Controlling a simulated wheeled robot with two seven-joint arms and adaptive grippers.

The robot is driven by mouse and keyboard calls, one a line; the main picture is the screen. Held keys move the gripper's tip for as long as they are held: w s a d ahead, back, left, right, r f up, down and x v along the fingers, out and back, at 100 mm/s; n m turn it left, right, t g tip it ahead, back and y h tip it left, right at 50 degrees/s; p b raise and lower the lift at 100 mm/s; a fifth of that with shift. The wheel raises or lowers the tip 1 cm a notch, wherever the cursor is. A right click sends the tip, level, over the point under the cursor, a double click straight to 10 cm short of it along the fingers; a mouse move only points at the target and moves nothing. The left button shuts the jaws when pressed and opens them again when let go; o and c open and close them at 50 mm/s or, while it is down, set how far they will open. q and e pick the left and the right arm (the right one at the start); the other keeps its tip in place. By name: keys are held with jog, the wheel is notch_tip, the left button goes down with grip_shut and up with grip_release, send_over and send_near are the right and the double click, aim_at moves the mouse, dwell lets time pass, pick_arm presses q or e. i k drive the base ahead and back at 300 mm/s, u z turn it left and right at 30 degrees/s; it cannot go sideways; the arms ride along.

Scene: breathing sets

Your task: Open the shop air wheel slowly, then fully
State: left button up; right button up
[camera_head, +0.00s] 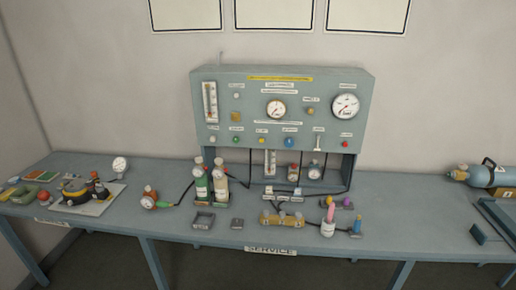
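A grey-green test panel (330,90) stands upright at the back of the bench. A row of small coloured controls runs along its lower front: a green one (236,140), a yellow one (262,141), a larger blue one (289,142) and a red one (345,144). Their labels are too small to read, so I cannot tell which is the shop air wheel or how far it is turned. A round gauge (276,110) sits mid-panel and a larger gauge (345,106) at its right. Neither of my grippers is in view.
Brass fittings (282,220) and a white cup (328,229) lie near the front edge. A blue cylinder (487,176) lies far right. Bare bench (415,205) lies between.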

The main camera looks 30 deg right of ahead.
aim_at(289, 143)
jog(key=u, duration=0.1)
jog(key=i, duration=1.35)
jog(key=z, duration=0.9)
